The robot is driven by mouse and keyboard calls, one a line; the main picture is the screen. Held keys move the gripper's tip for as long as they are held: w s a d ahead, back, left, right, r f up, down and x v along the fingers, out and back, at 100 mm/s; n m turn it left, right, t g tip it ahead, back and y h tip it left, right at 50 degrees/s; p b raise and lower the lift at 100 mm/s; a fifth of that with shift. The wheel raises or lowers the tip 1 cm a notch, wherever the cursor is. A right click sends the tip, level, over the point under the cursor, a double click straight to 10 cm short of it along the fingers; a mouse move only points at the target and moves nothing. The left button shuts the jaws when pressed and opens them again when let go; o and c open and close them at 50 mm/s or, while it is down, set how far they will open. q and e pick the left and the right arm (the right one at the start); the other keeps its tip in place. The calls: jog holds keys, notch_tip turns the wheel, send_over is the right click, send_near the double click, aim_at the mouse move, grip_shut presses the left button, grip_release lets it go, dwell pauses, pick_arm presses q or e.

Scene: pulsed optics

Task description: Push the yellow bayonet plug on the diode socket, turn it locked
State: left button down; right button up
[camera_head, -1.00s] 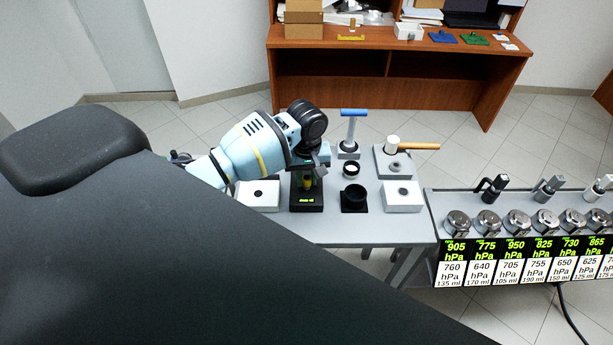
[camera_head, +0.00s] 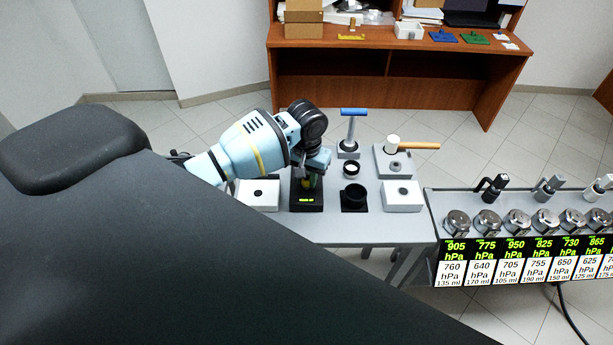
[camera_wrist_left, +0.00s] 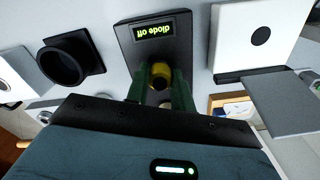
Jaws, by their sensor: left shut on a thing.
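The yellow bayonet plug (camera_wrist_left: 161,72) sits between the fingers of my left gripper (camera_wrist_left: 161,92) in the left wrist view; most of it is hidden by the fingers. My left gripper (camera_head: 309,180) is shut on the plug, over the black diode socket block (camera_head: 305,204). The block also shows in the wrist view (camera_wrist_left: 128,32), with a lit display that reads "diode off" there, upside down. The plug is at the socket, but the fingers hide the contact, so I cannot tell how deep it sits or whether it is locked. My right gripper is not in view.
A white block with a dark hole (camera_head: 259,195) stands left of the socket. A black round holder (camera_head: 354,198) and another white block (camera_head: 402,196) stand right. Behind are a blue-handled tool (camera_head: 353,128) and a mallet (camera_head: 411,145). A row of pressure displays (camera_head: 530,258) is further right.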

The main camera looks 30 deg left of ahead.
pick_arm(q)
jog(key=shift+s+f, duration=0.25)
jog(key=shift+f, duration=0.2)
jog(key=shift+m, duration=2.3)
jog(key=c, duration=1.1)
grip_release()
jog(key=shift+w+r, duration=0.15)
jog(key=shift+w, duration=0.05)
jog(key=shift+r, duration=0.1)
notch_tip(320, 180, up, 8)
jog(key=shift+f, duration=0.2)
